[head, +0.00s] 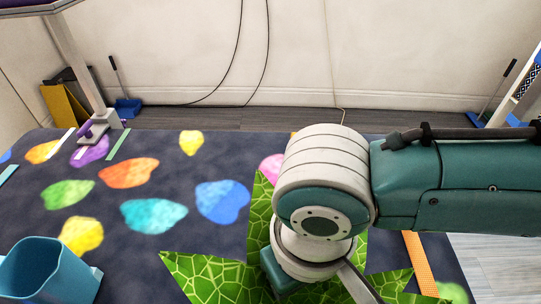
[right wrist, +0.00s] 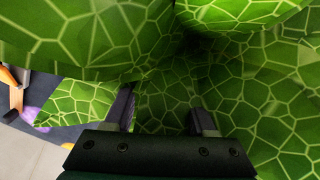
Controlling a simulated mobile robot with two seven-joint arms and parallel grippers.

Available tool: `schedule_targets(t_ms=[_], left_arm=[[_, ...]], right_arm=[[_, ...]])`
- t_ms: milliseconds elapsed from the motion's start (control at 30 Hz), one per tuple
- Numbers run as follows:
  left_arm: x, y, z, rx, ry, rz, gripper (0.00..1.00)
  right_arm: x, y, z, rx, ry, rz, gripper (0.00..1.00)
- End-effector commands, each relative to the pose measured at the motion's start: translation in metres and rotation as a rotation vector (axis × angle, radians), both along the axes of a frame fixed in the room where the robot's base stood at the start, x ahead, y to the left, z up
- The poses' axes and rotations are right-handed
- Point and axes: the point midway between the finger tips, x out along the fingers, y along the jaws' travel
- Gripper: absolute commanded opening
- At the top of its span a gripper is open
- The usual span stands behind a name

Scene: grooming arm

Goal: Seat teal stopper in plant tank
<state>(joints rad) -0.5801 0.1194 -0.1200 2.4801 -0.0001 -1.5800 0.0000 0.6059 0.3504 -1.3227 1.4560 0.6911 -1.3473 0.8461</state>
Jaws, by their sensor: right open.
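Large green leaves (head: 205,275) with pale veins, apparently the plant, stand at the bottom middle of the head view, partly behind my right arm. The leaves (right wrist: 270,80) also fill most of the right wrist view. My right gripper (right wrist: 163,108) is open, its two dark fingers reaching in among the leaves. Nothing shows clearly between the fingers. In the head view its fingers are not visible. I see no teal stopper and no tank opening; leaves and my arm cover that area. My left gripper is not in view.
A teal-blue open container (head: 45,275) stands at the lower left. A pale wall (head: 200,50) lies behind.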

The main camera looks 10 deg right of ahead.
Motion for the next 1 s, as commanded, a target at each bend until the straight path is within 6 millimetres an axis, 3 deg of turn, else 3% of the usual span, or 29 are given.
schedule_targets(t_ms=[167,600,1000], left_arm=[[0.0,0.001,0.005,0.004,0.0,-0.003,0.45],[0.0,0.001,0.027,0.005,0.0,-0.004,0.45],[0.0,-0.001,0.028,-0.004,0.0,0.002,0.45]], right_arm=[[0.0,0.0,0.011,0.001,0.0,0.0,0.56],[0.001,0.0,0.091,0.001,-0.002,0.0,0.56],[0.0,0.0,0.099,0.0,0.0,0.0,0.56]])
